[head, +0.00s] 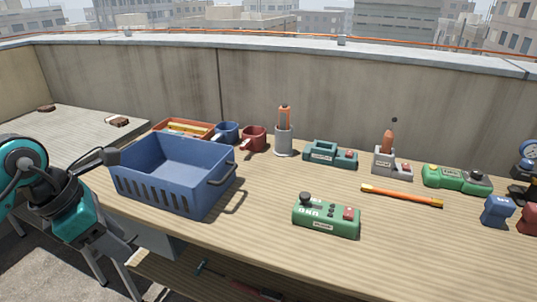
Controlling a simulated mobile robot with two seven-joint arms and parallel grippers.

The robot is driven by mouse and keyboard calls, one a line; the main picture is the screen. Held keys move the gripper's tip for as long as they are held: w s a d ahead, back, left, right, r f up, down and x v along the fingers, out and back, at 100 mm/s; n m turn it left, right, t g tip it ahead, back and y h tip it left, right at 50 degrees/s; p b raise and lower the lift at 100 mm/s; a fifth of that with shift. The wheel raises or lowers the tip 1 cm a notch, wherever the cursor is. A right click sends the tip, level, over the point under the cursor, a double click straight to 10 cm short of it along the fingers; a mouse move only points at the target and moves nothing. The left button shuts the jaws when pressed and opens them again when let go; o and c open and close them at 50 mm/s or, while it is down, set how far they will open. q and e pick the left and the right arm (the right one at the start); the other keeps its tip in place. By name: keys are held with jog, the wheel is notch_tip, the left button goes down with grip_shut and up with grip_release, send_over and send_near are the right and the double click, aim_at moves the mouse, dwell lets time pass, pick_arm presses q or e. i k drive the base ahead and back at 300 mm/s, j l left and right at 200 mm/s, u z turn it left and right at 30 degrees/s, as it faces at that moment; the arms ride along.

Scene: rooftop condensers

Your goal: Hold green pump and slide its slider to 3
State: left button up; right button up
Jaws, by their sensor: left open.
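A green box-shaped unit (325,219), which looks like the green pump, sits near the front edge at the middle of the table. It has a black knob at its left, a red button at its right, white marks on top and a front label too small to read. I cannot tell where its slider stands. Another green unit (444,177) with a grey end lies at the right, and a teal one (330,153) stands farther back. My left gripper (106,157) is at the far left, by the blue crate, open and well away from the green units. My right gripper is not in view.
The blue crate (150,183) fills the table's left. Behind it are an orange tray (172,127), a blue mug (228,131) and a red mug (254,137). Bare wood surrounds the pump.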

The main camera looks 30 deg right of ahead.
aim_at(304, 196)
jog(key=i+j+z, duration=0.15)
jog(key=z, duration=0.2)
jog(key=i+j+z, duration=0.1)
jog(key=j+z, duration=0.25)
jog(key=i+l+z, duration=0.15)
jog(key=z, duration=0.3)
jog(key=i+z, duration=0.3)
jog(key=z, duration=0.15)
